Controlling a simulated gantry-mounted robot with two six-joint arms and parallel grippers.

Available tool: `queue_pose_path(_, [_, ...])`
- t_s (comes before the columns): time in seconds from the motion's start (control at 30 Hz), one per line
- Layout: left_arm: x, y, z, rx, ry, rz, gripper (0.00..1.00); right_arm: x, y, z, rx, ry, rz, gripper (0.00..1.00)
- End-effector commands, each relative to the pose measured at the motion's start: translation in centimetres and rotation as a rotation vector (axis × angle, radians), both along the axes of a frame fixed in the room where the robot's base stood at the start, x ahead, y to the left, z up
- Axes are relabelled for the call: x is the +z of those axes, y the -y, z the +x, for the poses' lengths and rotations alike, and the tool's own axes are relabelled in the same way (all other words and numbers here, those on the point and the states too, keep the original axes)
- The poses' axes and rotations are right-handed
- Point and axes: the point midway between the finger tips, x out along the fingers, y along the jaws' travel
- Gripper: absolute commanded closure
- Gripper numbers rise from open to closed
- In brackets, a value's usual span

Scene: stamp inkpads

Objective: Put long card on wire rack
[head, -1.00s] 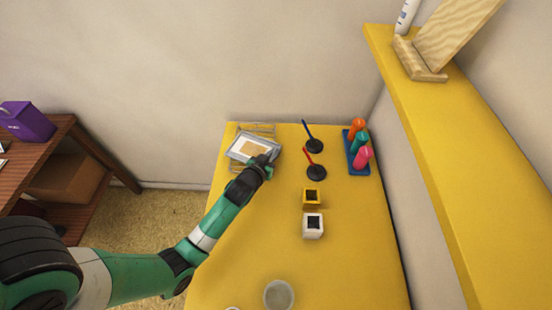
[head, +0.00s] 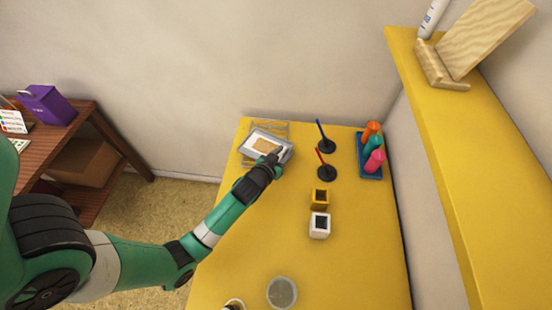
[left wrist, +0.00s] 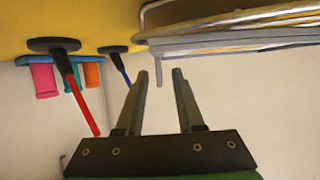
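A flat rectangular piece (head: 266,146) with a grey edge, white border and tan middle lies on the wire rack (head: 247,163) at the table's back left. It looks like the long card, perhaps in a tray; I cannot tell. My left gripper (head: 281,155) is at the rack's right front corner. My right gripper is not in view.
Two black-based stands, with a blue rod (head: 327,146) and a red rod (head: 327,172), stand right of the rack. A blue holder (head: 363,160) has coloured handles. Yellow (head: 320,198) and white (head: 319,225) boxes and a cup (head: 282,292) are nearer. A yellow shelf (head: 440,150) borders the right.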

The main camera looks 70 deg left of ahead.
Motion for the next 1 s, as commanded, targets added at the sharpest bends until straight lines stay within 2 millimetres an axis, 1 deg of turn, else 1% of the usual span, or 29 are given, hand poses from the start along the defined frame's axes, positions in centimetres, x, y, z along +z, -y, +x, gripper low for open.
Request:
queue_pose_path(0.03, [0.8,0.7,-0.9,-0.001,-0.003,-0.001,0.63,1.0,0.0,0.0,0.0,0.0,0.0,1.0])
queue_pose_path(0.2, [2.5,3.1,-4.0,-0.003,-0.003,-0.001,0.63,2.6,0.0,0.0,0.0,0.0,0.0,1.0])
queue_pose_path(0.3, [3.2,4.4,-5.7,-0.003,-0.004,-0.002,0.63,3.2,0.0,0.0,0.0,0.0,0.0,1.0])
queue_pose_path(0.43, [3.8,5.5,-7.2,-0.002,-0.003,-0.002,0.63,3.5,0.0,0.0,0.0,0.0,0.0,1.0])
queue_pose_path(0.57, [4.1,5.9,-7.8,-0.001,-0.001,0.0,0.63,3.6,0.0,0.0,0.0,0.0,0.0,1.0])
queue_pose_path(0.87, [4.0,5.9,-7.8,0.0,-0.001,-0.001,0.63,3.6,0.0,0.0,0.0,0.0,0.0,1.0])
queue_pose_path(0.97, [4.5,5.9,-7.4,-0.005,0.009,0.003,0.63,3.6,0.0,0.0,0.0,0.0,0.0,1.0])
queue_pose_path(1.0, [5.2,5.9,-6.8,-0.012,0.024,0.008,0.63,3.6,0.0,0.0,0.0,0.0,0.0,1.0])
